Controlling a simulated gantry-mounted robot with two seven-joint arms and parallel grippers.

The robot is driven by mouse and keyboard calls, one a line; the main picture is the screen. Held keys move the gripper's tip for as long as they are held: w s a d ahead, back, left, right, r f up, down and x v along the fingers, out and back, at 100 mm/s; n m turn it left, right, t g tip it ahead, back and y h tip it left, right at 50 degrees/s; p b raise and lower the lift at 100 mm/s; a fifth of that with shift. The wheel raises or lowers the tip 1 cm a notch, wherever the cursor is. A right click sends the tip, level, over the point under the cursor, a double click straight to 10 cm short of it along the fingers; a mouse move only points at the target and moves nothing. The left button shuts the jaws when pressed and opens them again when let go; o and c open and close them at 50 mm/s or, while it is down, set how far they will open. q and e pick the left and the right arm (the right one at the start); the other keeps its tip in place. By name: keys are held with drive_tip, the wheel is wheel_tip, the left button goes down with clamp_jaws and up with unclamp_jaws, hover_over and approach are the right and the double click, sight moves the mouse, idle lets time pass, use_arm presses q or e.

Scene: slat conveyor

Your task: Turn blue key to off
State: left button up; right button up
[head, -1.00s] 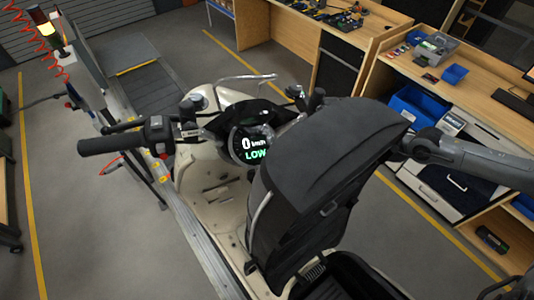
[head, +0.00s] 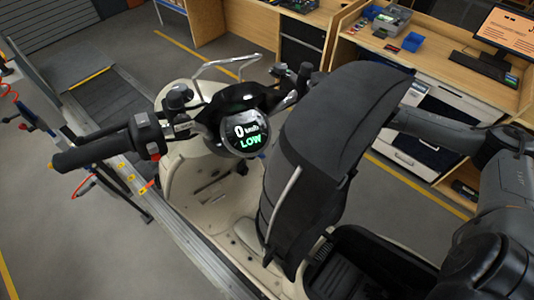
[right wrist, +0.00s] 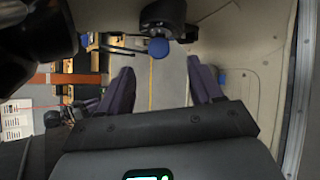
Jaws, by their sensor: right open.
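The blue key (right wrist: 158,47) shows in the right wrist view as a small rounded blue head beside a dark cylindrical housing (right wrist: 163,14). Its on or off position cannot be told. My right gripper (right wrist: 159,68) is open, its two purplish fingers apart on either side below the key in that picture. Nothing is between the fingers. In the head view the scooter (head: 220,205) has its round display (head: 246,137) lit, reading 0 km/h and LOW. My right arm passes behind the black seat back (head: 335,125), which hides the gripper. My left gripper is out of view.
The handlebar's black grip (head: 92,152) extends left. The scooter stands by a conveyor rail (head: 195,250). A wooden workbench (head: 445,68) with a monitor (head: 508,28) stands behind on the right. In the right wrist view, a pale panel (right wrist: 240,45) is close beside the right finger.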

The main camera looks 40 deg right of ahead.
sight(262, 155)
drive_tip(key=p+x, duration=0.1)
drive_tip(key=x, duration=0.3)
drive_tip(key=shift+w+a, duration=0.2)
drive_tip(key=shift+a, duration=0.1)
drive_tip(key=shift+x, duration=1)
drive_tip(key=shift+c, duration=0.5)
drive_tip(key=shift+s, duration=0.1)
drive_tip(key=c, duration=0.9)
drive_tip(key=shift+o, duration=1.3)
drive_tip(key=shift+c, duration=1.3)
drive_tip(key=shift+a+r+n+h+b, duration=0.1)
drive_tip(key=shift+n+h+b, duration=0.2)
drive_tip(key=shift+n+h, duration=0.35)
drive_tip(key=shift+h, duration=0.35)
